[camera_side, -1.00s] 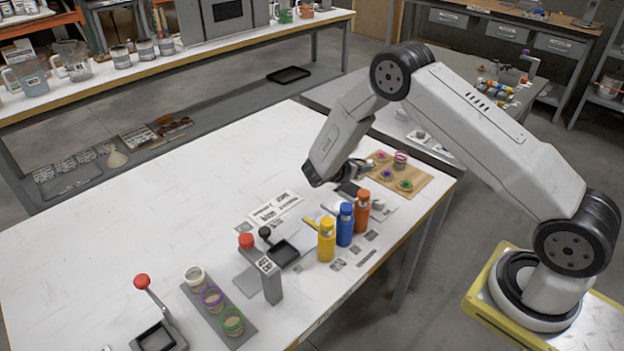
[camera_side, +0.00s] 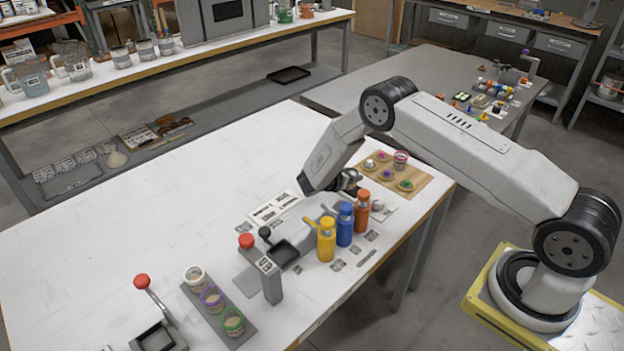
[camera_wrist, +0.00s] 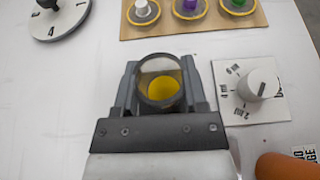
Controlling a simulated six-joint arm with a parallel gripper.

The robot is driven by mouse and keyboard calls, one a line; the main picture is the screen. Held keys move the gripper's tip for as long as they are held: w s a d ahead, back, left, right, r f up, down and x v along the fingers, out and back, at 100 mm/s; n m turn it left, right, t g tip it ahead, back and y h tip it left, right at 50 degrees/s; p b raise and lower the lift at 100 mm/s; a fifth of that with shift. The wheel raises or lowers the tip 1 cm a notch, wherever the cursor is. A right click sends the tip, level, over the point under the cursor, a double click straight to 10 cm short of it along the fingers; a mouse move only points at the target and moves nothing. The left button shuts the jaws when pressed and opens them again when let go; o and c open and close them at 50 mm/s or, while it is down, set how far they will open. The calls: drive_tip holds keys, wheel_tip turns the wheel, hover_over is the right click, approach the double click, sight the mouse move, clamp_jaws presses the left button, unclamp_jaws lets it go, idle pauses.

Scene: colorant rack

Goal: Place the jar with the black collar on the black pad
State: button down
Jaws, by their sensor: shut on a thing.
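My gripper (camera_wrist: 160,80) is shut on a round jar with a dark grey-black collar (camera_wrist: 162,90); I look down into it and see yellow inside. In the side view my gripper (camera_side: 347,181) is at the far right part of the white table, behind the blue and orange bottles, and the jar is mostly hidden there. A black square pad (camera_side: 284,252) lies nearer the table's middle, beside a small lever with a black knob. A second dark square (camera_side: 157,338) lies at the front left, beside a lever with a red knob.
Yellow (camera_side: 326,242), blue (camera_side: 345,226) and orange (camera_side: 362,208) bottles stand along the right edge. A wooden board (camera_side: 424,178) holds coloured items behind them. A grey rack (camera_side: 245,335) holds white-, purple- and green-rimmed jars.

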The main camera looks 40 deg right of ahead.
drive_tip(key=shift+f, duration=0.6)
drive_tip(key=shift+f, duration=0.15)
drive_tip(key=shift+c, duration=0.7)
unclamp_jaws()
drive_tip(key=shift+a+r, duration=0.1)
drive_tip(key=shift+r, duration=0.1)
drive_tip(key=shift+a+r, duration=0.15)
drive_tip(key=shift+a, duration=0.2)
drive_tip(key=shift+v, duration=1.05)
wheel_tip(320, 180, up, 7)
